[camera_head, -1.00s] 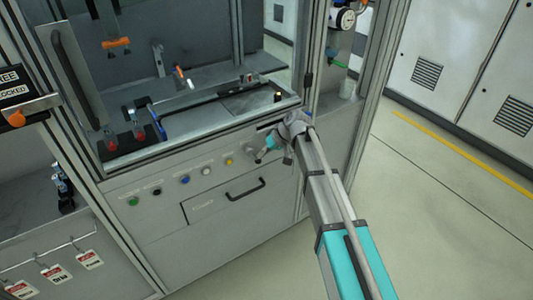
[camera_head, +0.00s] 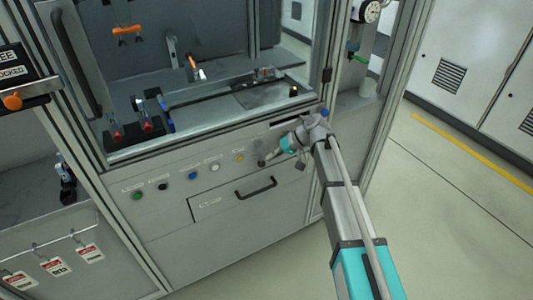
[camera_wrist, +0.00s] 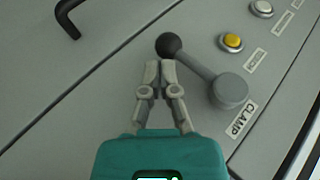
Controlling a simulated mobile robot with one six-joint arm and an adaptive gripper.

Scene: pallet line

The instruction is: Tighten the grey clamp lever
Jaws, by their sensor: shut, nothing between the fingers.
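The grey clamp lever (camera_wrist: 200,72) shows in the wrist view on the cabinet's front panel. It has a round grey hub (camera_wrist: 230,91) beside the label CLAMP (camera_wrist: 241,119) and a dark ball knob (camera_wrist: 169,45) at its free end. My gripper (camera_wrist: 160,66) is shut and empty, its fingertips just below the knob in the picture; I cannot tell whether they touch it. In the head view my gripper (camera_head: 267,160) is at the panel, right of the yellow button, and hides most of the lever.
A yellow button (camera_wrist: 232,42) and a white button (camera_wrist: 261,9) sit near the lever. A dark drawer handle (camera_head: 256,188) sticks out below the button row. Above is the cell's open window with fixtures inside. The floor at right is clear.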

